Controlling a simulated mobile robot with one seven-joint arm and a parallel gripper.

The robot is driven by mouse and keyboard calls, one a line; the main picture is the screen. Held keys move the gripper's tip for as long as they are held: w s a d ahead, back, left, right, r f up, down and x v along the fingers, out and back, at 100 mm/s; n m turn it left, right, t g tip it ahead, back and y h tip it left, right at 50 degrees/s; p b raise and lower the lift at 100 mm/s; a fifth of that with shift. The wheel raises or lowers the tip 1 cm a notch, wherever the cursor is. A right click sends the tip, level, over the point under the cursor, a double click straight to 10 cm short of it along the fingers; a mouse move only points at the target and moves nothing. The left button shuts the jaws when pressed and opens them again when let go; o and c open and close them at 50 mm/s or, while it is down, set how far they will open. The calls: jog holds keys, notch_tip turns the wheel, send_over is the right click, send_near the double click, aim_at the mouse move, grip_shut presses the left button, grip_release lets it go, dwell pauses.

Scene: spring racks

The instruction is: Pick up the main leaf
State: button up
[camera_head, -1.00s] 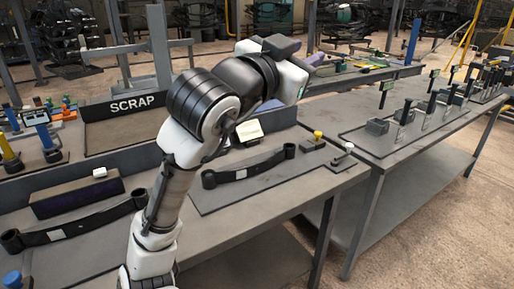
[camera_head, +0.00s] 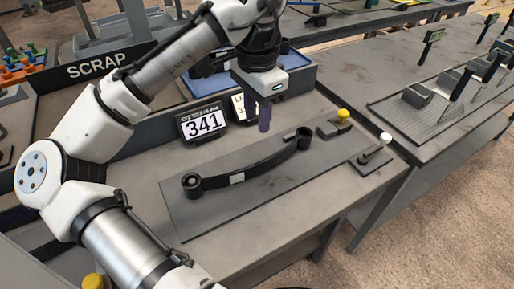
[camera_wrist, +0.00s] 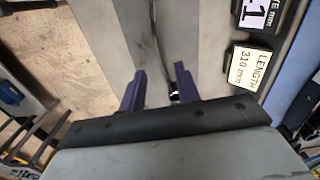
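The main leaf, a dark, gently curved bar with a rolled eye at each end and a small pale label, lies on a grey plate on the bench in the head view (camera_head: 265,167). My gripper (camera_head: 262,118) points down above and behind the leaf, apart from it, near its right half. In the wrist view the two purple fingers of my gripper (camera_wrist: 158,88) stand apart with a gap between them. A small dark piece shows beside the right finger; I cannot tell what it is.
A sign reading 341 (camera_head: 202,122) and a length sign (camera_wrist: 250,67) stand behind the plate. A yellow-knobbed block (camera_head: 334,124) and a white-knobbed lever (camera_head: 374,152) sit right of the leaf. A SCRAP bin (camera_head: 110,66) is at back left. The bench front is clear.

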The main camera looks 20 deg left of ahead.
send_over(259, 162)
notch_tip(259, 162, down, 8)
jog(key=shift+f+p, duration=0.5)
jog(key=shift+f, duration=2.3)
jog(key=shift+r, duration=0.1)
grip_shut()
